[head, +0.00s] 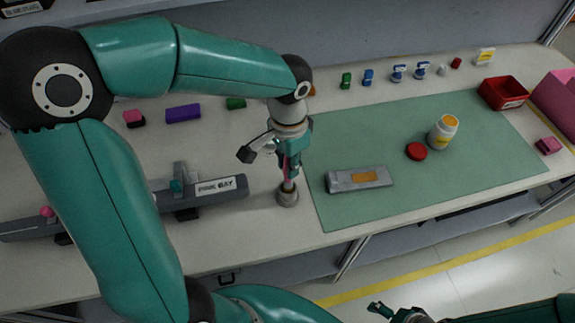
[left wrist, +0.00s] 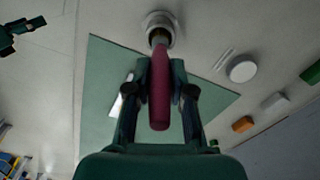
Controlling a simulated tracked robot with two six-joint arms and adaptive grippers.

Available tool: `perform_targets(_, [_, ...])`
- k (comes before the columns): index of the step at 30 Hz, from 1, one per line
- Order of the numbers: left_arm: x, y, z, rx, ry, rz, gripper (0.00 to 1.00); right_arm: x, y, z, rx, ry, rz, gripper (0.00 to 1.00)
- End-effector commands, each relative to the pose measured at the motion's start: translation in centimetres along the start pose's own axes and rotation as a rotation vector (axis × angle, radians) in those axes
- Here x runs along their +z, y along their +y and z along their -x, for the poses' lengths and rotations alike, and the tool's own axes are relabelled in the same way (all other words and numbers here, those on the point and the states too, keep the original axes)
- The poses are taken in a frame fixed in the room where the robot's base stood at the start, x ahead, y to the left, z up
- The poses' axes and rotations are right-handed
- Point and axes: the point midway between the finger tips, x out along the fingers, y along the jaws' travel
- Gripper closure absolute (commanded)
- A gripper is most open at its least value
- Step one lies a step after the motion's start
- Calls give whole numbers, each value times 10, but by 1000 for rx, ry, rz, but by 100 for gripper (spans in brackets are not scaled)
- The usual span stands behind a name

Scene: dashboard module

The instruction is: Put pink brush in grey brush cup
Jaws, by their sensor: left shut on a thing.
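The pink brush (left wrist: 159,95) is held between the fingers of my left gripper (head: 290,160), which is shut on it. In the head view the brush (head: 289,184) points down, roughly upright, with its lower end at the mouth of the small grey brush cup (head: 287,198). The cup stands on the table just left of the green mat. In the left wrist view the brush's far end overlaps the cup (left wrist: 160,22); how deep it sits is unclear. My right gripper (head: 384,309) is low in the head view, away from the table; its opening is unclear.
The green mat (head: 450,185) holds a grey block (head: 358,180), a white jar (head: 442,133) and a red lid (head: 416,151). A grey rail labelled "PINK BAY" (head: 218,188) lies left of the cup. A red bin (head: 503,93) stands at the right.

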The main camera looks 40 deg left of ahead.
Motion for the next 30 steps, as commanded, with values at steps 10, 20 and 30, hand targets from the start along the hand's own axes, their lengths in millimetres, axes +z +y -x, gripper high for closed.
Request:
perform_targets(10, [0,0,-18,0,0,1,100,0,0,0,0,0,0,16])
perform_targets(20, [0,0,-20,0,0,1,53,0,1,-2,0,0,0,16])
perform_targets(30, [0,0,-18,0,0,1,53,0,0,0,0,0,0,16])
